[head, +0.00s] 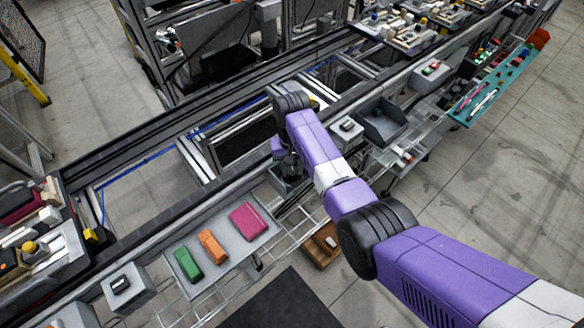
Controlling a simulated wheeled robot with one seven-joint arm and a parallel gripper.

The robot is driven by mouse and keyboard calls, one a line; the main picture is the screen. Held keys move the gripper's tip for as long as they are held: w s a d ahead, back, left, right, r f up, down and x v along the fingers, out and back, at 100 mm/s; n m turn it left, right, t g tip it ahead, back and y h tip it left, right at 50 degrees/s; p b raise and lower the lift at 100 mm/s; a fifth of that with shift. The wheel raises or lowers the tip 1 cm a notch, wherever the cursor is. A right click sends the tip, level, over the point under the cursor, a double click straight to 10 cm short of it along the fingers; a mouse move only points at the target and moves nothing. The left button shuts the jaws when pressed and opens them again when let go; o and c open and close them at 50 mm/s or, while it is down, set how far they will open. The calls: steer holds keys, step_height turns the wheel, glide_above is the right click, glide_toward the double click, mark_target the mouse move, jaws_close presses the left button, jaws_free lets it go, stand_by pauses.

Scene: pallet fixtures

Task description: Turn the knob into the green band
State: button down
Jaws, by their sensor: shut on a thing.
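My gripper (289,168) is small and dark in the head view, pointing down at the conveyor's near edge. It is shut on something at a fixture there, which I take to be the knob. The knob itself is hidden by the gripper and its mount, so its angle cannot be read. The green band cannot be made out either. My purple and white arm reaches in from the lower right and covers part of the conveyor behind the gripper.
A grey tray (225,232) left of the gripper holds a green block (188,264), an orange block (212,247) and a magenta block (248,221). A grey switch box (346,130) and a dark bin (383,128) stand to the right. A teal board (510,76) lies farther right.

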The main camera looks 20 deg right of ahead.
mark_target(292, 171)
steer(key=c, duration=1.3)
jaws_free()
steer(key=shift+o, duration=0.2)
steer(key=shift+r+b, duration=0.45)
steer(key=shift+r, duration=3.5)
steer(key=shift+w, duration=0.1)
